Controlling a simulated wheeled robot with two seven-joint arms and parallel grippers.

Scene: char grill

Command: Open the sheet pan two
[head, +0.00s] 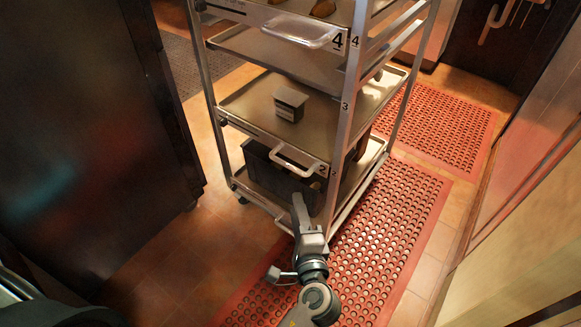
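Sheet pan two (250,98) is a wide metal tray low in the rack. A pale bar handle (295,161) is on its front rim, next to a "2" label. The pan sits level within the rack and looks pushed in. A small dark box with a light label (289,103) stands on it. My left gripper (299,205) is just below and in front of the handle, apart from it as far as I can tell. Its fingers are seen nearly edge-on, so their opening is unclear. My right gripper is not in view.
The metal rack (349,110) holds further pans above, including one labelled 4 with a handle (301,33). A black bin (262,170) stands on the bottom shelf. A dark cabinet (95,130) is at left. Red perforated mats (400,215) cover the floor at right.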

